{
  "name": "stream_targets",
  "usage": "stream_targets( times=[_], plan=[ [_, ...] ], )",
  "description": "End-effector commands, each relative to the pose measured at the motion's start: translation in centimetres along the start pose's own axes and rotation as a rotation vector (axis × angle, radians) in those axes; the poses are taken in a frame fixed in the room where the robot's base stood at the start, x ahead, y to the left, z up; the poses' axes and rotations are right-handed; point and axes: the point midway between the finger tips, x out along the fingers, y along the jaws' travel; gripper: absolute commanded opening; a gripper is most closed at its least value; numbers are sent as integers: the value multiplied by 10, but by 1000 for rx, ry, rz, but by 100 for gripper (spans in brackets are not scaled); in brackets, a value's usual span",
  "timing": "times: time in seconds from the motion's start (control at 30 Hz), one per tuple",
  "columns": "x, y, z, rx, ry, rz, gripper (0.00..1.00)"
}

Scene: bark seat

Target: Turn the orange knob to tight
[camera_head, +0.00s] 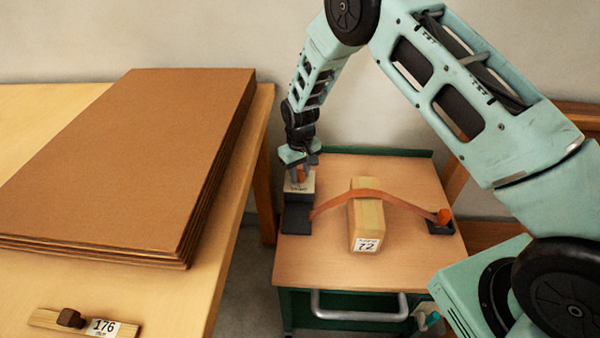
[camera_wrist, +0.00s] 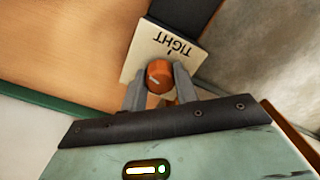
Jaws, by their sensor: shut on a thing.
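The orange knob (camera_wrist: 159,76) sits on a pale plate (camera_wrist: 150,45) that reads "TIGHT" in black, with a short black mark beside the word. A light pointer line shows on the knob's face; it does not line up clearly with the mark. My gripper (camera_wrist: 160,82) has one grey finger on each side of the knob and is shut on it. In the head view my gripper (camera_head: 301,172) reaches down onto the knob at the back left of the small table; the fingers largely hide the knob there. The plate stands on a dark block (camera_head: 297,218).
An orange-brown strap (camera_head: 400,202) arches from the dark block over a wooden block (camera_head: 367,222) labelled 72 to a dark right-hand bracket (camera_head: 440,228). A stack of brown boards (camera_head: 125,160) lies on the left table, with a piece labelled 176 (camera_head: 85,323) in front.

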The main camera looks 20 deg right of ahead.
Motion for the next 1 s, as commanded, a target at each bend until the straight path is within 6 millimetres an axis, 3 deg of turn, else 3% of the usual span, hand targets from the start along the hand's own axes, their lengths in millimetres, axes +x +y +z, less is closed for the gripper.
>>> stream_targets(
  times=[1.0],
  plan=[
    [-1,-1,-2,957,4,-1,7]
  ],
)
